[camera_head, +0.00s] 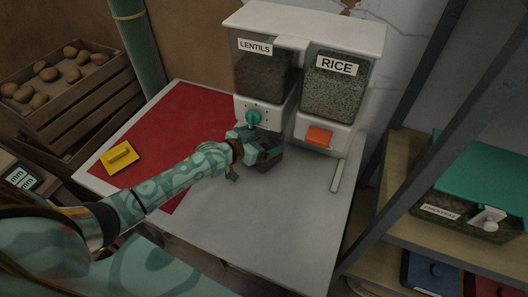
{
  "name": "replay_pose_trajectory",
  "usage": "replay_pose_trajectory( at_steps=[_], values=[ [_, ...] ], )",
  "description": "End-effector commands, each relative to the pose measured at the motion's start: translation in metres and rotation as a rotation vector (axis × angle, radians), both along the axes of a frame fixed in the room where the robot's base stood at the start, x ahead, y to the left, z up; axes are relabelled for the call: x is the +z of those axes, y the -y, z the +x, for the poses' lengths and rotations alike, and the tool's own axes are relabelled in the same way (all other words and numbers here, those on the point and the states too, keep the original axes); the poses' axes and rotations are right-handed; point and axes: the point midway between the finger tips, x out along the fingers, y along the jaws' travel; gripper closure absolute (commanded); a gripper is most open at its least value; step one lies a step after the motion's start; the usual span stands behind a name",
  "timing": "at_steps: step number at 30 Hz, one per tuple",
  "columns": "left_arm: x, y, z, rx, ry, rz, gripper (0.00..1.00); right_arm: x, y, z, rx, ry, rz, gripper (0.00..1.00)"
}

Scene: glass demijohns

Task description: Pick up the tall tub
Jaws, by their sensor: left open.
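A dark, brownish see-through tub (270,156) stands on the table below the front of the lentils dispenser. It seems to be the tall tub; my left gripper hides its left side and part of its top. My left gripper (248,154), on the green patterned arm from the left, is open right at the tub. I cannot tell whether its fingers are around the tub or only beside it. My right gripper is not in view.
The lentils dispenser (262,75) with a green knob (253,118) and the rice dispenser (337,85) with an orange lever (319,136) rise behind. The table's front right (290,225) is clear. A shelf (395,160) stands right.

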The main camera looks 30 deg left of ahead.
Motion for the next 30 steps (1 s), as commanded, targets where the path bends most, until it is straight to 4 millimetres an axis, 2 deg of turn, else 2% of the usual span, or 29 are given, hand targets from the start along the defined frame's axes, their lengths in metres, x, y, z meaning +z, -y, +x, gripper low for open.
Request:
replay_pose_trajectory(
  at_steps=[8,13,15,23,30],
  values=[
    [-0.001,0.001,0.004,0.000,0.000,0.001,0.00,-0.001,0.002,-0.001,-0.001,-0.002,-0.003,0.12],
    [-0.001,0.001,0.004,0.000,0.000,0.001,0.47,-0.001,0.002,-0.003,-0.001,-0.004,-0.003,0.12],
    [-0.001,0.001,0.004,0.000,0.001,0.000,0.55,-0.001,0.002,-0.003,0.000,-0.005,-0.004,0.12],
    [0.000,0.001,0.004,0.001,0.001,0.000,0.55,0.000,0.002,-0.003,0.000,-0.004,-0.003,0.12],
    [0.010,0.002,0.003,0.002,0.002,-0.001,0.55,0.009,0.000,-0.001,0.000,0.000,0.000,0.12]
  ],
)
